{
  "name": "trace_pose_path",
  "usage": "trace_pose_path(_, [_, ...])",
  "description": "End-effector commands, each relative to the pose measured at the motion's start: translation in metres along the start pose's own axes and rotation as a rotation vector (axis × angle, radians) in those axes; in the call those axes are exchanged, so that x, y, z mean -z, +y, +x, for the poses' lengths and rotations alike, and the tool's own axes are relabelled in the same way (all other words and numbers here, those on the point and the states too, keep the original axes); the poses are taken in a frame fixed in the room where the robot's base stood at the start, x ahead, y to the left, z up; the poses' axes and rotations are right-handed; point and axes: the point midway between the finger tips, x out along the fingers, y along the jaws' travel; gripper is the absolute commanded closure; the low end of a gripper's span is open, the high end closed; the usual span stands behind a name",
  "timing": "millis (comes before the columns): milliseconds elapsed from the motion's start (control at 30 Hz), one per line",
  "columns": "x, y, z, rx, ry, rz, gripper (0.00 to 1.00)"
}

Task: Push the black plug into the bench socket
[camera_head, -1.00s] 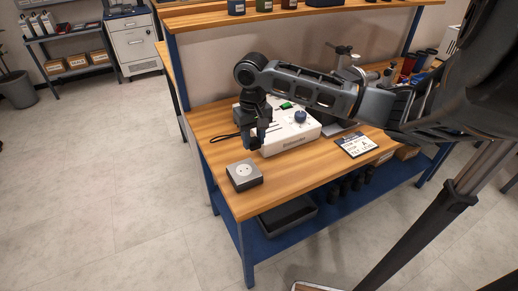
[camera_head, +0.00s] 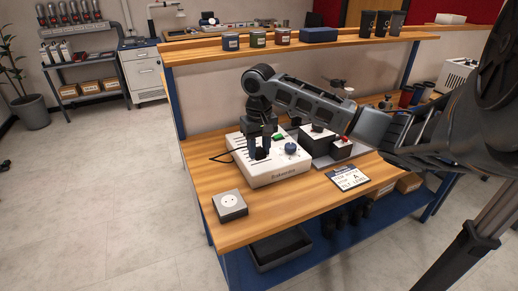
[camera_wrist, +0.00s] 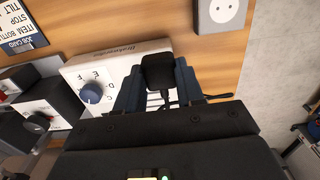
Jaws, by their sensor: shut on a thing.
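The black plug (camera_wrist: 158,75) sits between the two fingers of my gripper (camera_wrist: 157,88) in the wrist view, with its cable trailing off to the right. My gripper (camera_head: 261,150) is shut on it, pointing down above the left part of the white control box. In the head view the dark plug blends with the fingers. The bench socket (camera_head: 230,204) is a grey block with a round white face near the bench's front left corner. It also shows at the top of the wrist view (camera_wrist: 221,12), apart from the plug. The plug's contact end is not clearly visible.
The white control box (camera_head: 270,178) with a blue knob stands beside the socket on the wooden bench (camera_head: 285,208). A job card (camera_head: 347,179) and a dark box with a red button (camera_head: 342,148) are to the right. Bare wood surrounds the socket.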

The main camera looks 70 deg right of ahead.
Motion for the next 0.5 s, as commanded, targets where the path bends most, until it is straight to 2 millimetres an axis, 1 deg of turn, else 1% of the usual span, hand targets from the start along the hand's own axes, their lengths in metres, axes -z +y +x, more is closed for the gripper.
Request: trace_pose_path(500, [0.000,0.000,0.029,0.001,-0.001,0.002,0.94])
